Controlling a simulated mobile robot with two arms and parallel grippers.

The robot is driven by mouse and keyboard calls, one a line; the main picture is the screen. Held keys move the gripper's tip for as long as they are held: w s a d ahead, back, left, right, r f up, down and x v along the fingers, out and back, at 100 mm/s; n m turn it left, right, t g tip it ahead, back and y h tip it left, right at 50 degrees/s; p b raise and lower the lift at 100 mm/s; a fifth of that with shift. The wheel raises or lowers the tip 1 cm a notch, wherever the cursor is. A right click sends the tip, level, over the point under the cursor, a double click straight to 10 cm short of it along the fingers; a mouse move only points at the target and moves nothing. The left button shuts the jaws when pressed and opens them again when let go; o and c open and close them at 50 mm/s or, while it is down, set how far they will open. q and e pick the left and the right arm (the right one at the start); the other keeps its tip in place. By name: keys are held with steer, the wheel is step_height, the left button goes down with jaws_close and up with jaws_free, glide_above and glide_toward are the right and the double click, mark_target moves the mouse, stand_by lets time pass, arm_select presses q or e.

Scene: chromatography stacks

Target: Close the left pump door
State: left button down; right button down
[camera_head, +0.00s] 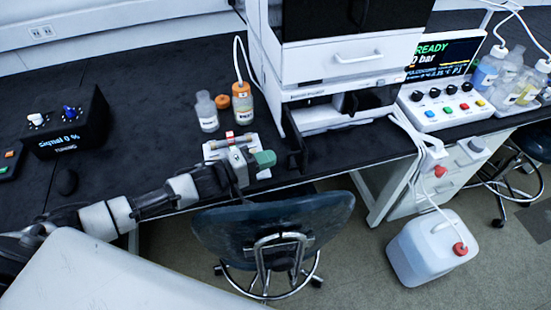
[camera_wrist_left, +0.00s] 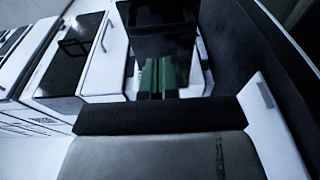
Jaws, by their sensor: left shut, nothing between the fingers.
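The white instrument stack (camera_head: 350,65) stands at the back middle of the black bench. Its lowest module (camera_head: 325,116) has a dark gap in its front. A narrow dark upright panel (camera_head: 297,142) stands out at this module's left front corner; it looks like a door seen nearly edge-on, swung open, but I cannot tell for sure. My left gripper (camera_head: 264,159), with green fingertips, is shut and empty just left of that panel, near the bench's front edge. In the left wrist view its green fingers (camera_wrist_left: 158,75) lie together in front of a dark face (camera_wrist_left: 155,30). My right gripper is not in view.
A control box (camera_head: 445,107) is at the right. A chair (camera_head: 275,222) stands before the bench, a white canister (camera_head: 430,250) on the floor.

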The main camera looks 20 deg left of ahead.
mark_target(301, 160)
arm_select(q)
steer(key=shift+d, duration=1.2)
steer(key=shift+d, duration=0.1)
steer(key=d, duration=0.1)
steer(key=w+d+p, duration=0.1)
steer(key=d, duration=0.3)
steer(key=shift+w+d+r, duration=0.1)
steer(key=shift+w+d, duration=0.05)
steer(key=shift+w, duration=0.25)
steer(key=x, duration=0.4)
steer(key=shift+s+d+b, duration=0.15)
steer(key=shift+d+b, duration=0.15)
steer(key=shift+b, duration=0.1)
steer(key=w+d+b, duration=0.5)
steer(key=w+b, duration=0.3)
steer(key=w, duration=0.2)
steer(key=shift+d, duration=0.2)
